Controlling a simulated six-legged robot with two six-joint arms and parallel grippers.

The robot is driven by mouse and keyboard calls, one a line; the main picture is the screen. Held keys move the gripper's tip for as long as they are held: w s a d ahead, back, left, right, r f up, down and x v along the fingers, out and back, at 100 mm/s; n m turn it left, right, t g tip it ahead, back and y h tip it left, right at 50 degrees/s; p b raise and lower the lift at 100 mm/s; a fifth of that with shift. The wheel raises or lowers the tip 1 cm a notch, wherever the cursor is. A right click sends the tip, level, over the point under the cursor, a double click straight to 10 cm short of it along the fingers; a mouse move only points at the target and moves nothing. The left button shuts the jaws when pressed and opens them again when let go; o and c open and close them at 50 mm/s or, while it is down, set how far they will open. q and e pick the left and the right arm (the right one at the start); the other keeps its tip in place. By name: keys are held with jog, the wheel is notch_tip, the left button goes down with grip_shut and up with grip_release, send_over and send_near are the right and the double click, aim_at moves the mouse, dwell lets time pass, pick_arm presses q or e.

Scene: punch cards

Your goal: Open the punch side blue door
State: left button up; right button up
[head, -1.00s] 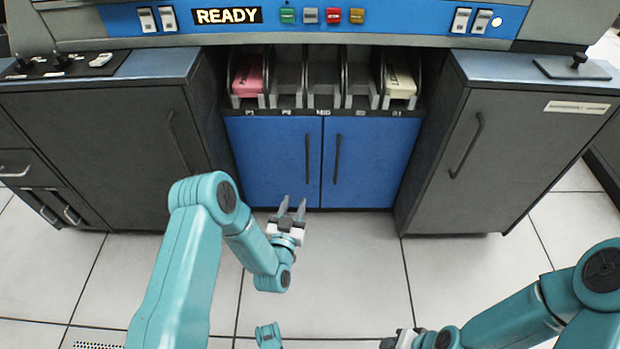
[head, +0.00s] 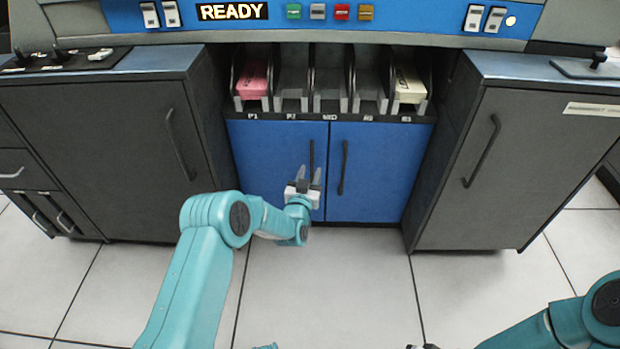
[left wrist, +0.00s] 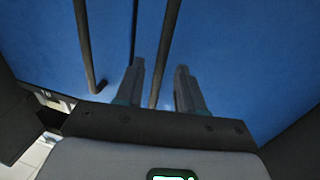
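The punch side blue door (head: 265,165) is the left one of two blue doors, below the P1 and P2 labels. It looks shut. Its dark upright handle (head: 311,152) is near the middle seam. My left gripper (head: 309,173) is open in front of the handle's lower part. In the left wrist view its two fingers (left wrist: 160,85) are apart, with a dark handle bar (left wrist: 168,40) running between them. I cannot tell whether they touch it. Only a sliver of my right gripper (head: 424,346) shows at the bottom edge.
The other blue door (head: 385,180) with its own handle (head: 343,168) is just right of the seam. Grey cabinets (head: 105,150) flank the doors on both sides. Card slots with pink cards (head: 252,85) and cream cards (head: 408,88) sit above. The tiled floor (head: 320,290) in front is clear.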

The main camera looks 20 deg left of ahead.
pick_arm(q)
jog(key=shift+w, duration=0.25)
grip_shut()
jog(key=shift+s+a, duration=0.1)
jog(key=shift+s, duration=0.05)
